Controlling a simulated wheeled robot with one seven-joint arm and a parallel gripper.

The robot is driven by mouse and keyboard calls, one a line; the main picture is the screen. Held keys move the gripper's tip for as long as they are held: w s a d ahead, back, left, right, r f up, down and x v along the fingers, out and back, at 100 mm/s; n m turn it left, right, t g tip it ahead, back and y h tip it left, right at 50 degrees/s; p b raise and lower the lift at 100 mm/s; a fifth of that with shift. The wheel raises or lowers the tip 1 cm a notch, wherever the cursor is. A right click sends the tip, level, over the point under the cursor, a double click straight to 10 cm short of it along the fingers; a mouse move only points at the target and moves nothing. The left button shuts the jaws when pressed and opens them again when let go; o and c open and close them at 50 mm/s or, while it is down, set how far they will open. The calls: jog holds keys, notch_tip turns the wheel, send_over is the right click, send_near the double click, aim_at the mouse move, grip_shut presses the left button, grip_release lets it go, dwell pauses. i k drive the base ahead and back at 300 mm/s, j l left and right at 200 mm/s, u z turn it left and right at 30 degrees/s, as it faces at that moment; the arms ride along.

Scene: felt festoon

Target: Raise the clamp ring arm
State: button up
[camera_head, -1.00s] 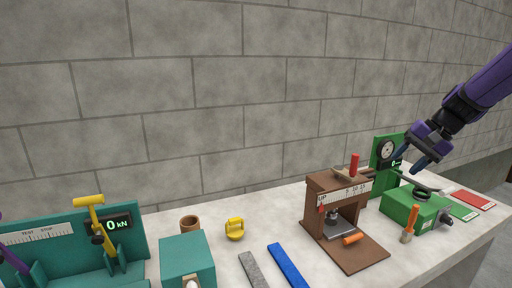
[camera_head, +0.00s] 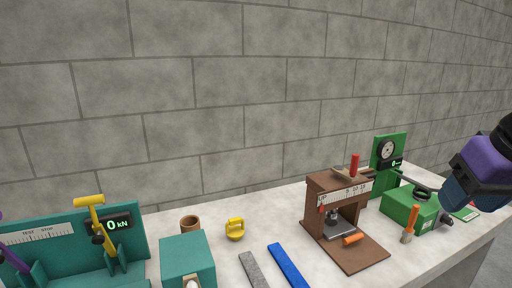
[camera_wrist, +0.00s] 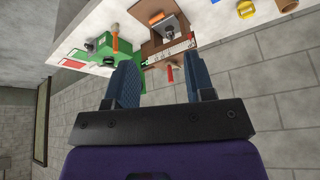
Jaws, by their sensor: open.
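The green tester has a green box base (camera_head: 407,207) and an upright green panel with a round gauge. Its dark clamp ring arm (camera_head: 410,186) reaches from the panel side out over the base. The black ring lies low, at or just above the base top; contact cannot be told. My gripper shows at the right edge of the head view, to the right of the tester, its fingertips unclear. In the wrist view my gripper (camera_wrist: 160,72) is open and empty, its two blue fingers apart. The green tester (camera_wrist: 97,46) is beyond them, upper left, with its ring small and unclear.
A brown press (camera_head: 318,183) with a red knob stands just left of the tester. An orange-handled brush (camera_head: 411,222) is at the tester's front. Blue and grey strips, a yellow weight (camera_head: 235,229) and a teal machine (camera_head: 130,240) are further left. A block wall stands behind.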

aim_at(419, 184)
jog(key=z, duration=0.9)
